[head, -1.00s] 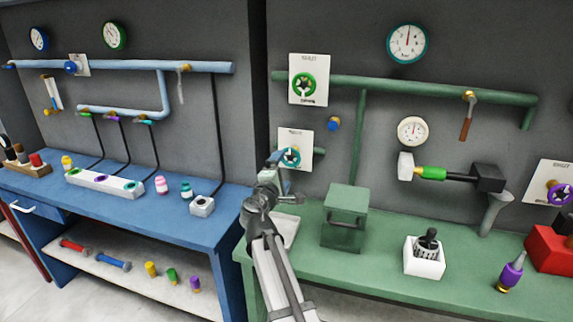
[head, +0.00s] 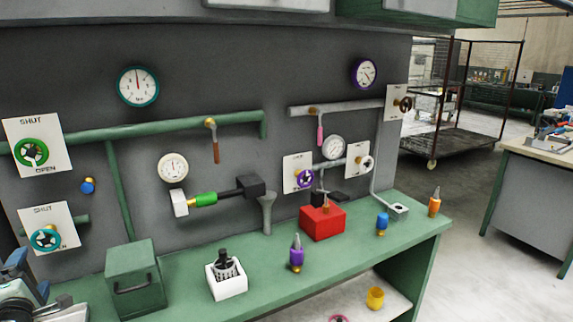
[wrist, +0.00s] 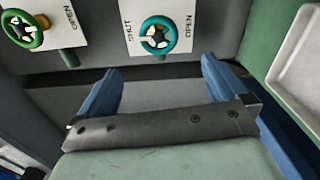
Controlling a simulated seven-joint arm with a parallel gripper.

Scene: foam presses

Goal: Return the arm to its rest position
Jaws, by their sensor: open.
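My gripper (wrist: 160,95) is open and empty in the wrist view, its two blue fingers spread apart in front of the dark wall panel. Beyond the fingers are a teal valve wheel (wrist: 159,36) on a white plate marked SHUT and OPEN, and a green valve wheel (wrist: 26,30) on another plate. The fingers look apart from both wheels. In the head view only part of my arm and gripper shows at the lower left edge, near the teal wheel (head: 45,239); the green wheel (head: 31,153) is above it.
The green bench holds a green box (head: 134,279), a white holder (head: 227,279), a purple bottle (head: 297,254) and a red box (head: 323,221). A green pipe (head: 165,131) runs along the wall. Open floor (head: 470,225) lies right of the bench. A white tray (wrist: 302,75) is at the wrist view's right.

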